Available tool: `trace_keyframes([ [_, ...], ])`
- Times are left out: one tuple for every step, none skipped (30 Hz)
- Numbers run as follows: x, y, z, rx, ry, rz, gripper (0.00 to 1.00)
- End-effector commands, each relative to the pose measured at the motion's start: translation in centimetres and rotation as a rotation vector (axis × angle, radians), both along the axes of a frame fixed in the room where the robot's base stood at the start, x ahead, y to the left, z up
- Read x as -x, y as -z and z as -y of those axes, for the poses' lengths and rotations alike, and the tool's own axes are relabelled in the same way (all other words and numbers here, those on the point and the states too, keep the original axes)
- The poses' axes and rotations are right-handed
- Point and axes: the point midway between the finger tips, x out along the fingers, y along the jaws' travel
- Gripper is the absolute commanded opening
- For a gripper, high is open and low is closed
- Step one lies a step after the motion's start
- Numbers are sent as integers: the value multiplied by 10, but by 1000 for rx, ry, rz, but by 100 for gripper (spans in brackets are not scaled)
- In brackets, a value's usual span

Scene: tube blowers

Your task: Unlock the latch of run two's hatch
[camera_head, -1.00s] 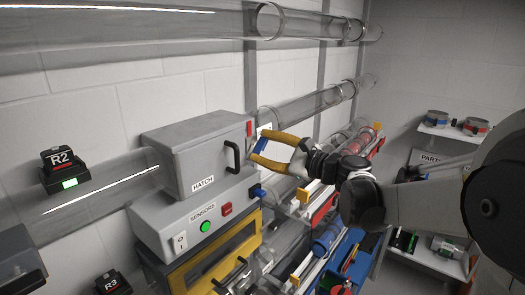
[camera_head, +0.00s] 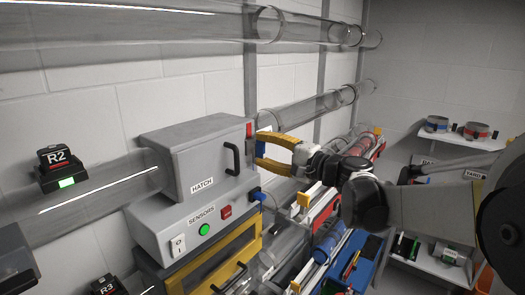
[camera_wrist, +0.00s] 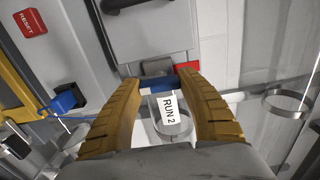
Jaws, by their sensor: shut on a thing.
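The grey box marked HATCH (camera_head: 202,182) sits on the transparent run beside the R2 sign (camera_head: 56,157) in the head view. It has a black handle (camera_head: 232,158) and a red block (camera_head: 249,129) at its right edge. My gripper (camera_head: 258,150) is at that right edge, its yellow fingers pointing left. In the wrist view my gripper (camera_wrist: 169,84) is shut on the blue latch (camera_wrist: 172,82), whose ends the fingertips hide. A red patch (camera_wrist: 156,67) shows just beyond the latch on the hatch edge. A RUN 2 label (camera_wrist: 169,109) shows between the fingers.
Clear tubes run above. Shelves (camera_head: 440,255) stand at right.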

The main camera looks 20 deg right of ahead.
Motion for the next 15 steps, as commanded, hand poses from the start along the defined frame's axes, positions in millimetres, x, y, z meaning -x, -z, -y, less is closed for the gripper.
trace_keyframes([
  [0, -1, 0, 7, 0, 7, 17],
  [0, -1, 0, 11, 0, 10, 17],
  [0, -1, 0, 17, 0, 15, 17],
  [0, -1, 0, 20, 0, 17, 17],
  [0, -1, 0, 23, 0, 19, 17],
  [-1, -1, 0, 26, 0, 21, 17],
  [-1, -1, 0, 27, 0, 22, 17],
  [0, -1, 0, 28, 1, 23, 17],
  [0, -1, 0, 29, 1, 23, 17],
  [0, -1, 0, 30, 1, 24, 17],
  [0, -1, 0, 30, 1, 24, 17],
  [0, -1, 0, 30, 1, 24, 17],
  [0, -1, 0, 30, 1, 24, 17],
  [-1, -1, 0, 29, 1, 23, 17],
  [-1, -1, 0, 29, 1, 23, 17],
])
